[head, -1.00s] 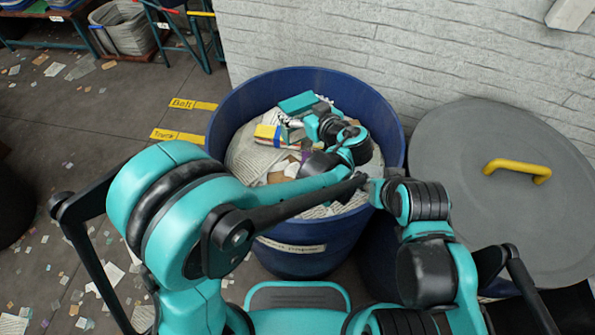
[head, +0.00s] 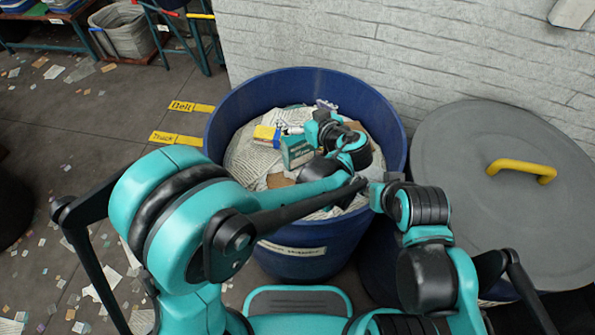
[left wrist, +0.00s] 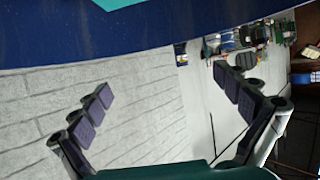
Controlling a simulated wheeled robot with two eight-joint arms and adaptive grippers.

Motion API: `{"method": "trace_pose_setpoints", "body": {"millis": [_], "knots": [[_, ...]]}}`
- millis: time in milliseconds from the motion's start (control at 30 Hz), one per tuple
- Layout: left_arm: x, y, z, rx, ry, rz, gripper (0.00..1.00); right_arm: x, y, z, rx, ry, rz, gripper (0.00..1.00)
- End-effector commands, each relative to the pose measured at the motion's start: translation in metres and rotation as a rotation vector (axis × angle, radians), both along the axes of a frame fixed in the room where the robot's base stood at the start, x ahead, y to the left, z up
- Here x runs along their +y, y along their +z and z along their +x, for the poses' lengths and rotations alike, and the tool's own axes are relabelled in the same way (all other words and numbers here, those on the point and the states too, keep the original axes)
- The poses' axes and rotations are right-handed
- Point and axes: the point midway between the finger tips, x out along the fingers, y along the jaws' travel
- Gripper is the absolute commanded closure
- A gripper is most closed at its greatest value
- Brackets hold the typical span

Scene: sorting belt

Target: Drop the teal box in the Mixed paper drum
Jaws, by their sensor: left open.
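The teal box (head: 297,151) lies tilted on the paper inside the blue drum (head: 222,150), beside a yellow-and-blue box. The label on the drum's front is too blurred to read. My left gripper (head: 308,118) is inside the drum's outline in the head view, just above and behind the teal box, open and apart from it. In the left wrist view the two fingers (left wrist: 163,83) are spread with nothing between them.
A yellow-and-blue box (head: 265,134) lies in the drum among crumpled newspaper. A grey round lid with a yellow handle (head: 521,171) is to the right. A pale brick wall (head: 400,50) stands behind. Paper scraps litter the floor at left.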

Motion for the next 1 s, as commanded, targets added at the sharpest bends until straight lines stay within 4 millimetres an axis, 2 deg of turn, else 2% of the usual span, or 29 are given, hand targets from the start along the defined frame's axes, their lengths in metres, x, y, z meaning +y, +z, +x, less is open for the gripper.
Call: {"method": "trace_pose_setpoints", "body": {"millis": [400, 500, 667, 1000], "knots": [[0.001, 0.074, -0.001, 0.0, 0.0, 0.0, 0.0, 0.0, 0.0, 0.0, 0.0, 0.0, 0.0, 0.6], [0.0, 0.087, 0.0, 0.0, 0.0, 0.0, 0.0, 0.0, 0.0, 0.0, 0.0, 0.0, 0.0, 0.6], [0.0, 0.096, 0.0, 0.0, 0.0, 0.0, 0.0, 0.0, 0.0, 0.0, 0.0, 0.0, 0.0, 0.6], [0.0, 0.096, 0.0, 0.0, 0.0, 0.0, 0.0, 0.0, 0.0, 0.0, 0.0, 0.0, 0.0, 0.6]]}}
